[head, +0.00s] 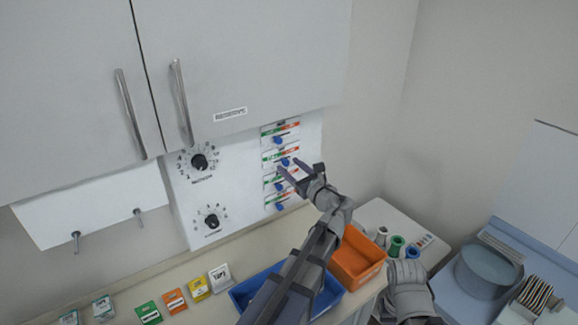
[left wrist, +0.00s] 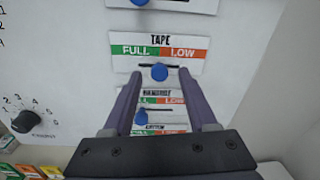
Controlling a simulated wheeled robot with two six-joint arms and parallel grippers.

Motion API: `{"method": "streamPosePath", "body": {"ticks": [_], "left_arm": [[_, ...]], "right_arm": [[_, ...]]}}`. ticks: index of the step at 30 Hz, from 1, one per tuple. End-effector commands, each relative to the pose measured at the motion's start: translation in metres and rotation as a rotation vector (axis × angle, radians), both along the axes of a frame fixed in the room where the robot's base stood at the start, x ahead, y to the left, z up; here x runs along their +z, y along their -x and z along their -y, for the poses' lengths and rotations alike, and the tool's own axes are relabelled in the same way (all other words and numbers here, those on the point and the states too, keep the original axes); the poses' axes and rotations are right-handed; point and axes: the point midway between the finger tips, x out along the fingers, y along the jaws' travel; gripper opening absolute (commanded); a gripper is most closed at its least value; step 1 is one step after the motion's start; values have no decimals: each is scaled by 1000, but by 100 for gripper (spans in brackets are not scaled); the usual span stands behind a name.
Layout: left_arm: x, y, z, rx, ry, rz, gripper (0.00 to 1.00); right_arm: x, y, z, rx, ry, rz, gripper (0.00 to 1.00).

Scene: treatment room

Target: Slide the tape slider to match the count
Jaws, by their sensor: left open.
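The tape slider's blue knob (left wrist: 159,72) sits near the middle of its slot, under a label reading TAPE with green FULL at left and red LOW at right. In the head view this knob (head: 285,162) is second from the top in a column of sliders on the white wall panel. My left gripper (left wrist: 159,78) is open, its two fingers on either side of the knob as seen from the wrist. Whether they touch it cannot be told. A small white card lettered like TAPE (head: 219,278) stands on the counter.
More slider knobs sit above (head: 278,140) and below (head: 279,186) the tape one. Two black dials (head: 199,162) are to the left. A blue bin (head: 329,297), partly behind my arm, and an orange bin (head: 358,262) stand below. A cabinet (head: 270,60) overhangs the panel.

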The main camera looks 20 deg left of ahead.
Motion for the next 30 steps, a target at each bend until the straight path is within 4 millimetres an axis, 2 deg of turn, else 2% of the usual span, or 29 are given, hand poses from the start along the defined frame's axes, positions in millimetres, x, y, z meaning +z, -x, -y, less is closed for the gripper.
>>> {"method": "streamPosePath", "body": {"ticks": [5,14,30], "left_arm": [[0,-7,-11,1,1,1,58],[0,-8,-12,0,1,0,58],[0,-7,-12,0,1,0,0]], "right_arm": [[0,0,0,0,0,0,0],[0,0,0,0,0,0,0],[0,0,0,0,0,0,0]]}}
